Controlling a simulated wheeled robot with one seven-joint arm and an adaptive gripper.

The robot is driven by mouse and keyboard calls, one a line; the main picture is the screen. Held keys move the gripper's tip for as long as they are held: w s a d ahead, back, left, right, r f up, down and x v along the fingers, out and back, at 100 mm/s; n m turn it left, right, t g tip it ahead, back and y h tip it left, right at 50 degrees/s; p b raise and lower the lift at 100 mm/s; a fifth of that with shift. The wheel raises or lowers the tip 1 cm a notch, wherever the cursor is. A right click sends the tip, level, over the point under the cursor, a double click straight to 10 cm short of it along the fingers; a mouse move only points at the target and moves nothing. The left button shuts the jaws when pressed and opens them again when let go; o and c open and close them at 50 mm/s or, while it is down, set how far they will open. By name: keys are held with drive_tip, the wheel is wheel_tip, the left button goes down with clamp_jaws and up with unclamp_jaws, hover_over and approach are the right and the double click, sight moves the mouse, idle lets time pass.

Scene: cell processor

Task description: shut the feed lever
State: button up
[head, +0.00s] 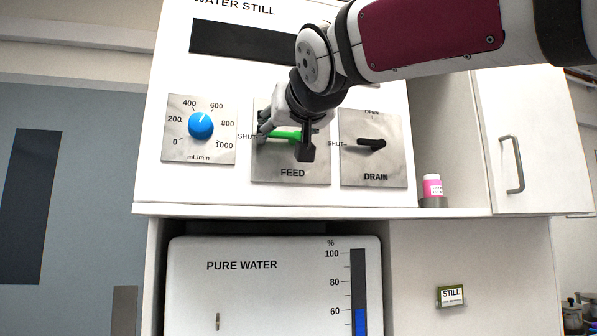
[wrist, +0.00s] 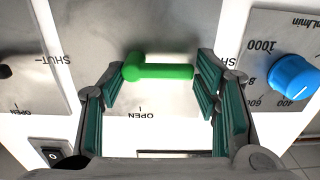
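The green feed lever (head: 284,136) is on the FEED plate (head: 292,173) of the white water still. It lies about level, its free end pointing left toward the SHUT mark in the head view. In the wrist view, which is upside down, the lever (wrist: 165,71) runs right from its round pivot end, with OPEN printed below it. My gripper (head: 285,140) is in front of the plate and partly covers it. In the wrist view my gripper (wrist: 161,72) is open, one finger near each end of the lever. I cannot tell whether the right finger touches the free end.
A blue flow knob (head: 201,125) is left of the FEED plate, and the black DRAIN lever (head: 371,145) is right of it, pointing to SHUT. A black rocker switch (wrist: 51,155) is nearby. A pink-labelled bottle (head: 432,186) stands on the ledge at right.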

drive_tip(key=shift+o, duration=0.5)
drive_tip(key=shift+s+a, duration=0.15)
drive_tip(key=shift+a, duration=0.3)
drive_tip(key=shift+d, duration=0.1)
drive_tip(key=shift+d, duration=0.1)
drive_tip(key=shift+s, duration=0.25)
drive_tip(key=v, duration=1.1)
drive_tip(key=shift+s, duration=0.15)
drive_tip(key=shift+d, duration=0.2)
